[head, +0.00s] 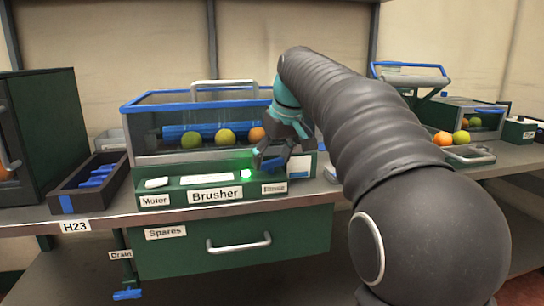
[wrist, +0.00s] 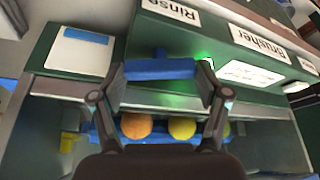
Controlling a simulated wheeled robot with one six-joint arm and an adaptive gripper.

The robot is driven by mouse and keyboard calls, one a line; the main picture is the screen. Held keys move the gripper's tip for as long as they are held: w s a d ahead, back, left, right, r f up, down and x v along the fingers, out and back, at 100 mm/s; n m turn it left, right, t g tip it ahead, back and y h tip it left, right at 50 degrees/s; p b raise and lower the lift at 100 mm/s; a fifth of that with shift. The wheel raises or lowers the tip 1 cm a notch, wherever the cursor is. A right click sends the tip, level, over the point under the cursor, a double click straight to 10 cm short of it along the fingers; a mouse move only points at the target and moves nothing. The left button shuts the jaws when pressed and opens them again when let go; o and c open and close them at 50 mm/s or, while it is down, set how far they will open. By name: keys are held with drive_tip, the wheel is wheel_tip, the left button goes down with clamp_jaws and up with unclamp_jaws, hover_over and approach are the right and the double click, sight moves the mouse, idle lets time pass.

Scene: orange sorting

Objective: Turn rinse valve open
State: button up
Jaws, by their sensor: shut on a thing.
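The rinse valve has a blue bar handle (wrist: 158,70) on the green front panel of the brusher (head: 213,188), beside the "Rinse" label (wrist: 172,11). My gripper (wrist: 162,80) is shut on this handle, with one finger at each end of the bar. In the wrist view the bar lies crosswise between the fingers, with a short stem on its panel side. In the head view my gripper (head: 270,160) is at the right end of the panel and hides most of the valve. A green light (head: 246,174) glows left of it.
Behind the panel, a blue-rimmed clear box (head: 140,143) holds oranges and green fruit by a blue roller. A tray (head: 60,200) stands left. A "Spares" drawer (head: 190,250) is below, with a blue drain handle (head: 127,294) at its left. My arm covers the right side.

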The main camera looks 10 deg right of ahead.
drive_tip(key=o, duration=1.2)
drive_tip(key=shift+c, duration=0.2)
drive_tip(key=shift+r, duration=0.1)
drive_tip(key=v, duration=1.1)
drive_tip(key=shift+r, duration=0.35)
drive_tip(key=shift+s, duration=0.15)
